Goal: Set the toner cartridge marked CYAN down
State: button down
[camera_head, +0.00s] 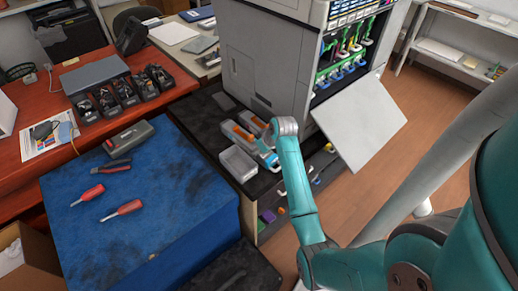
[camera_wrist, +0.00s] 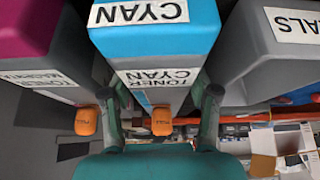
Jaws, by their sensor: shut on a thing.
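The toner cartridge marked CYAN (camera_wrist: 155,42) fills the middle of the wrist view, with its cyan body, white labels and an orange pull tab (camera_wrist: 162,121). My gripper (camera_wrist: 160,108) is shut on it, one finger on each side. In the head view my gripper (camera_head: 268,157) is low over the dark surface beside the printer, and my arm hides most of the cartridge. I cannot tell whether the cartridge touches the surface. A magenta cartridge (camera_wrist: 28,28) stands close on its left in the wrist view, with its own orange tab (camera_wrist: 86,121).
A grey container (camera_wrist: 262,50) with a label ending in "ALS" is close on the right. A grey bin (camera_head: 238,164) stands left of my gripper. The grey printer (camera_head: 262,62) has its white door (camera_head: 360,118) open. A blue-covered table (camera_head: 165,195) holds red-handled tools.

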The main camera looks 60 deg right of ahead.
jog(key=shift+c, duration=1.1)
grip_release()
jog(key=v, duration=1.2)
jog(key=shift+a, duration=0.1)
